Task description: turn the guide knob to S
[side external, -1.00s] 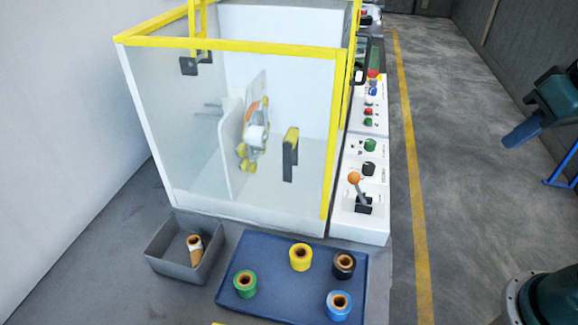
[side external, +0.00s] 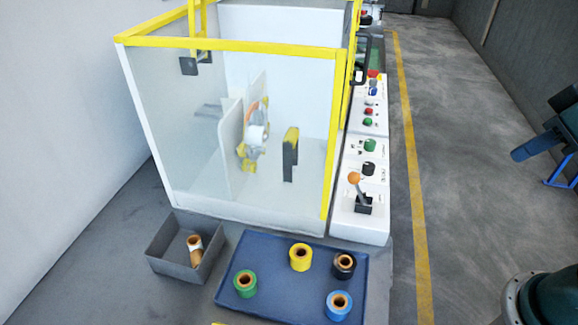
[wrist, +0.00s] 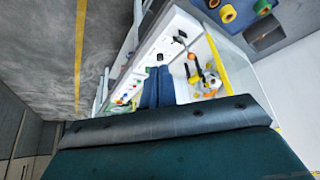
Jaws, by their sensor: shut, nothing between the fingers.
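The white control panel (side external: 379,203) runs along the right side of the machine cabinet. It carries a green knob (side external: 370,145), a black knob (side external: 369,168) and a lever with an orange ball (side external: 354,178). The labels are too small to read, so I cannot tell which knob is the guide knob or where it points. My gripper (side external: 517,155) is at the far right, over the floor and well apart from the panel. In the wrist view my gripper (wrist: 157,88) shows two blue fingers held together and empty, with the panel beyond them.
The cabinet has clear walls and a yellow frame (side external: 230,44), with a winding ring (side external: 257,132) inside. A blue tray (side external: 291,283) in front holds several coloured rolls. A grey bin (side external: 168,262) holds another roll. The floor between panel and gripper is clear.

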